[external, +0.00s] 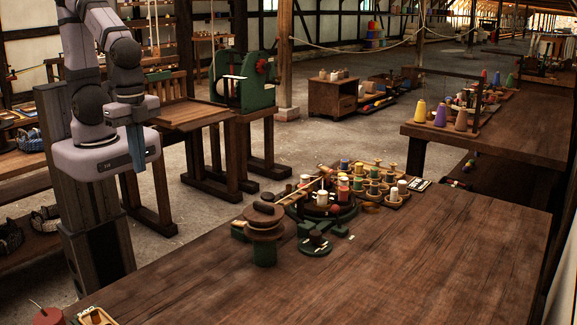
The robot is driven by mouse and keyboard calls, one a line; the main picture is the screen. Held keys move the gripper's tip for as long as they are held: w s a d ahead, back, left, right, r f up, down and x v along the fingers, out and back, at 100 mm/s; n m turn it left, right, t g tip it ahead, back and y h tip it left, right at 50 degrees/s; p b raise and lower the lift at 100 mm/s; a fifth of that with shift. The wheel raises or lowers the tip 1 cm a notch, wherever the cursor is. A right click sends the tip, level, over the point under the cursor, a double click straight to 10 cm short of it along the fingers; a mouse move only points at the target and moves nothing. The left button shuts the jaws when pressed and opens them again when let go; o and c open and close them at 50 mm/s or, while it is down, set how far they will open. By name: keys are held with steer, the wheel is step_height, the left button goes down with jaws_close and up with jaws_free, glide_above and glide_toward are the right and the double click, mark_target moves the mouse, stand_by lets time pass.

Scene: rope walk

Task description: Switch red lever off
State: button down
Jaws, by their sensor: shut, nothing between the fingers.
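My gripper (136,148) hangs at the left of the external view, its bluish fingers pointing down and shut with nothing between them. It is in the air, apart from the wooden workbench (400,262). At the bottom left corner of the bench, a small dark red block (48,316) has a thin red rod slanting up to the left. It may be the red lever, but it is cut by the frame edge and its setting cannot be told. It is well below my gripper in the picture.
A round green and wooden stand (264,228) and a cluster of spools (350,185) occupy the bench's far side. A small wooden piece with a pale label (96,316) lies near the red block. A green machine (243,82) stands behind. The bench's right part is clear.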

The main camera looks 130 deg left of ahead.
steer(key=w+r+n+t+h, duration=0.1)
steer(key=w+r+n+t, duration=0.15)
steer(key=w, duration=0.85)
steer(key=w+r+n+t+h, duration=0.2)
steer(key=w+t, duration=0.2)
steer(key=w, duration=0.6)
steer(key=w+a+r+n+t+y+p, duration=0.1)
steer(key=w+a+n+t+y, duration=0.1)
steer(key=w+a+n, duration=0.3)
steer(key=w+a+r+t+y, duration=0.1)
steer(key=w+a+y, duration=0.15)
steer(key=a, duration=0.45)
steer(key=s+a+f+n+g+y, duration=0.25)
steer(key=a+n, duration=0.25)
steer(key=a, duration=0.5)
steer(key=s+a+f+n+g+y, duration=0.2)
steer(key=a+f+n, duration=0.2)
steer(key=a, duration=0.6)
step_height(320, 180, down, 9)
steer(key=shift+p, duration=0.4)
steer(key=shift+w+d, duration=0.1)
